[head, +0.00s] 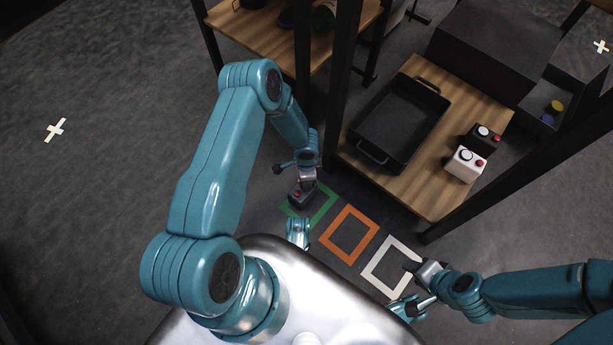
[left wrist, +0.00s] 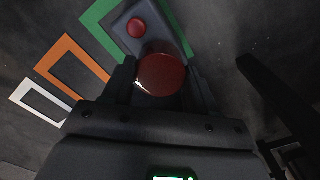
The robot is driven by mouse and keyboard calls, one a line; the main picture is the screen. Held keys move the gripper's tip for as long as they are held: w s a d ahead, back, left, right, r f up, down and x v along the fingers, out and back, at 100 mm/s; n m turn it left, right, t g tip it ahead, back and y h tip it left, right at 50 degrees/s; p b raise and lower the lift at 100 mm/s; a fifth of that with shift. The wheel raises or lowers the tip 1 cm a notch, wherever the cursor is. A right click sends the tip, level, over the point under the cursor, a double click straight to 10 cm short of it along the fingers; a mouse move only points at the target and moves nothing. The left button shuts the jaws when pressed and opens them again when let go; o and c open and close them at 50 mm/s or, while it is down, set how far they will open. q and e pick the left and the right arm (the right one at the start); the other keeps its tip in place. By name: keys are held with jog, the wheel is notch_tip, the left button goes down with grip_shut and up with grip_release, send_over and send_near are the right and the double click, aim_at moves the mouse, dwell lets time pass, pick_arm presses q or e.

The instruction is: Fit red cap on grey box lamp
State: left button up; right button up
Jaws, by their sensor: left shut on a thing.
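The grey box (head: 298,203) stands on the floor in the green square, with a red button on top; it also shows in the left wrist view (left wrist: 122,22). My left gripper (head: 305,179) is right over the box and shut on the red cap (left wrist: 161,75). The cap is round and glossy, beside the red button as seen from the wrist. The box's lamp is hidden behind the cap and gripper, so I cannot tell if the cap touches it. My right gripper (head: 416,268) is low by the white square; its jaw gap is unclear.
Orange (head: 348,234) and white (head: 392,267) floor squares are beside the green square (head: 322,211). The wooden shelf (head: 425,192) holds a black tray (head: 400,120), a black button box (head: 476,143) and a white one (head: 460,166). Dark posts rise near the left arm.

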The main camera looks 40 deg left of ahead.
jog(key=shift+f, duration=0.3)
dwell(0.7)
pick_arm(q)
jog(key=shift+f+b, duration=0.65)
jog(key=shift+b, duration=0.1)
pick_arm(e)
jog(key=shift+f, duration=0.55)
pick_arm(q)
jog(key=o, duration=0.7)
jog(key=shift+o, duration=0.2)
pick_arm(e)
jog(key=shift+w, duration=0.15)
pick_arm(q)
jog(key=shift+r, duration=0.15)
notch_tip(320, 180, up, 8)
jog(key=p, duration=0.5)
jog(key=shift+r+p, duration=0.25)
jog(key=shift+p, duration=0.1)
notch_tip(320, 180, up, 2)
jog(key=shift+r+p, duration=0.15)
jog(key=shift+p, duration=0.55)
pick_arm(e)
jog(key=s+r+g, duration=0.1)
jog(key=s+r, duration=0.2)
jog(key=r, duration=0.4)
jog(key=shift+a, duration=0.4)
